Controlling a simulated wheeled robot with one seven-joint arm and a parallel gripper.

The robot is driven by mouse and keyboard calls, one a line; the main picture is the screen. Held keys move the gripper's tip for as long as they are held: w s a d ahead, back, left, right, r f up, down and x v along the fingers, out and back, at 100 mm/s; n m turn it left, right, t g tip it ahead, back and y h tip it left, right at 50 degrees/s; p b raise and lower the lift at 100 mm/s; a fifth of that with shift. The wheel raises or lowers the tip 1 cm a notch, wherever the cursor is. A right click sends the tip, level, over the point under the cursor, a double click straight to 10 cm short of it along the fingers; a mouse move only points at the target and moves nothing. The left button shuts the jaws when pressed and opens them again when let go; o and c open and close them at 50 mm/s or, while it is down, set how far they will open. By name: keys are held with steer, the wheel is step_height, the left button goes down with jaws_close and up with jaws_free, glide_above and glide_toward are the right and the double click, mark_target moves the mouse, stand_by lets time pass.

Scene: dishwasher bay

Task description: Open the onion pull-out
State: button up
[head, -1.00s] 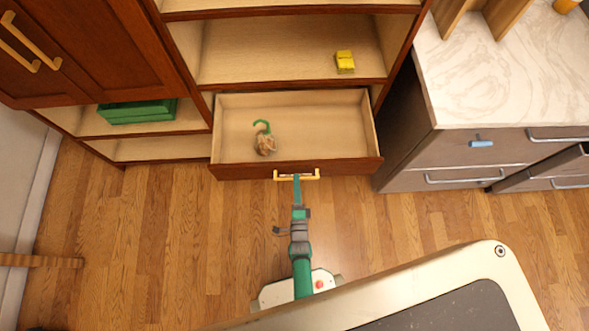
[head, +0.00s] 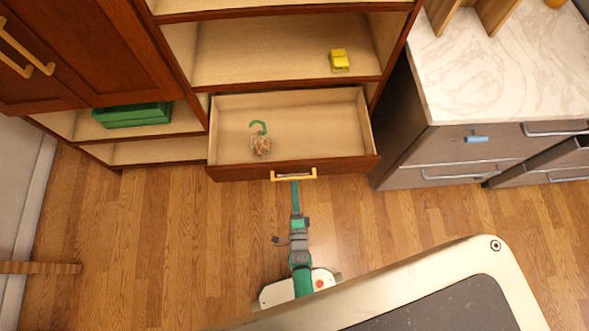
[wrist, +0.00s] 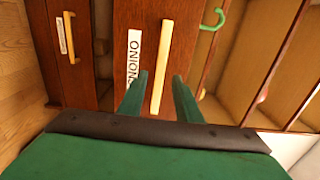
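The onion pull-out (head: 225,172) is a wooden drawer standing out from the cabinet in the head view. A net bag of onions with a green hook (head: 261,145) lies inside it, towards the left. The drawer's yellow handle (head: 293,174) is on its front. My gripper (head: 295,183) is just in front of the handle, with a small gap. In the wrist view its two green fingers are apart, one on each side of the handle, holding nothing.
Another drawer front with a handle and label (wrist: 70,38) is at the left in the wrist view. Open shelves above hold a yellow item (head: 339,60); a green crate (head: 132,115) is at the left. A marble-topped counter (head: 500,75) stands right. The wood floor around my arm is clear.

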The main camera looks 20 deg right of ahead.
steer(key=v, duration=0.7)
steer(key=shift+s, duration=0.3)
steer(key=s+a+r+n+y, duration=0.1)
steer(key=s+a+r+n, duration=0.2)
steer(key=r+n, duration=0.4)
steer(key=s+a+r+n+g+y, duration=0.1)
steer(key=s+r+n, duration=0.3)
steer(key=r, duration=1)
steer(key=s+a+r+n+g+y, duration=0.1)
steer(key=s+a+r+n, duration=0.3)
steer(key=r+n, duration=0.5)
step_height(320, 180, up, 2)
steer(key=shift+s+a+r+n+y, duration=0.2)
steer(key=shift+s+a+n+y, duration=0.15)
steer(key=shift+y, duration=0.35)
steer(key=shift+w, duration=0.1)
